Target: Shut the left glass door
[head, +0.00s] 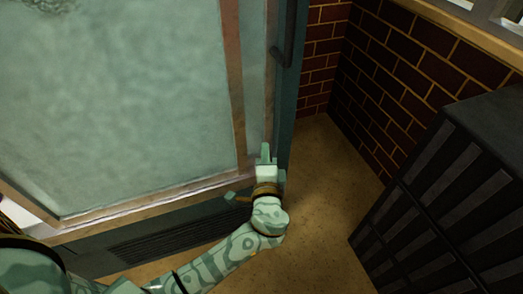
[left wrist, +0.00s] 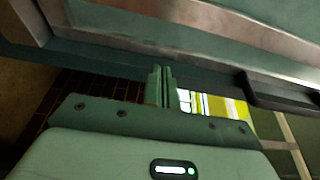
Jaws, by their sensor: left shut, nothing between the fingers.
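A large frosted glass pane (head: 120,90) in a brownish metal frame fills the left of the head view. To its right is a narrow glass strip (head: 254,80), then a dark teal door edge (head: 284,110) with a dark upright handle (head: 284,45). I cannot tell for sure which pane is the left door. My left gripper (head: 266,153) is shut and empty at the lower part of this edge. In the left wrist view its fingers (left wrist: 160,72) are close to the teal edge (left wrist: 120,62); contact is unclear. The handle (left wrist: 280,95) is to their right. My right gripper is out of view.
A dark vent grille (head: 180,235) runs along the cabinet's base. A black slatted box (head: 450,190) stands at the right. A brick wall (head: 400,60) is behind. Tan floor (head: 315,200) is clear between the cabinet and the box.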

